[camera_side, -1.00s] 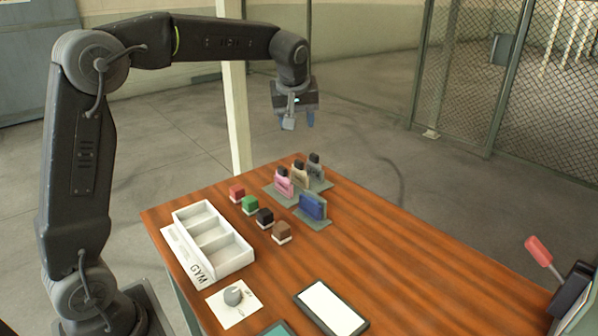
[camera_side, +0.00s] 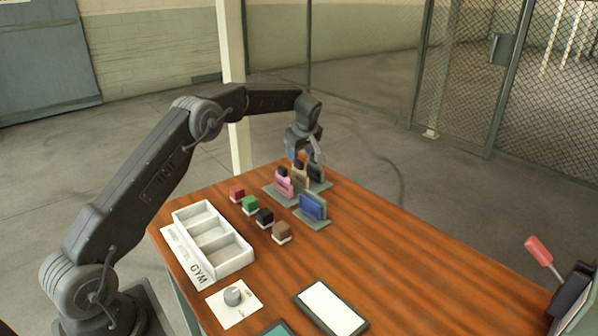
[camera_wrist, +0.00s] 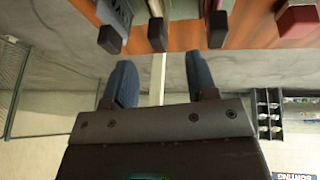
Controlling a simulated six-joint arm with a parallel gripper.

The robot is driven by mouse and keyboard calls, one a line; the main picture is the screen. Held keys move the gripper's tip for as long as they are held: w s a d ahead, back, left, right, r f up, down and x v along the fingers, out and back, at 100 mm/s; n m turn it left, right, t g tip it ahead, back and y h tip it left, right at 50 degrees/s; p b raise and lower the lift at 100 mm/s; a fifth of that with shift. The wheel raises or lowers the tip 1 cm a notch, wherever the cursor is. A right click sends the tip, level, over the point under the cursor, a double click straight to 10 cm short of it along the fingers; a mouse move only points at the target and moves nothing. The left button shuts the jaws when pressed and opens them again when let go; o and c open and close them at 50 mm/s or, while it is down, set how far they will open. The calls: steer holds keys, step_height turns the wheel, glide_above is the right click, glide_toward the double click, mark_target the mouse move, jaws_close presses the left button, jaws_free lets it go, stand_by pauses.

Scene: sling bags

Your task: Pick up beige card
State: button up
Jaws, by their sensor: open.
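The beige card (camera_side: 299,179) stands upright with a dark tab on top, between the pink card (camera_side: 284,188) and the grey card (camera_side: 316,173) at the far end of the table. In the wrist view the middle dark tab (camera_wrist: 157,34) belongs to it, and little of its beige body shows. My gripper (camera_side: 305,157) hangs just above these cards and partly covers the beige and grey ones in the side view. In the wrist view its two blue fingers (camera_wrist: 161,80) are apart with nothing between them; the middle tab is ahead of the gap.
A blue card (camera_side: 312,207) stands on its own base in front. Several small coloured blocks (camera_side: 250,205) line up left of the cards. A white compartment tray (camera_side: 244,265) labelled GYM, a dial and a flat screen device (camera_side: 331,307) lie nearer. The table's right middle is clear.

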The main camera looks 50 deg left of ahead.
mark_target(299, 162)
steer(key=x, duration=0.6)
steer(key=shift+w+f, duration=0.1)
steer(key=shift+f, duration=0.15)
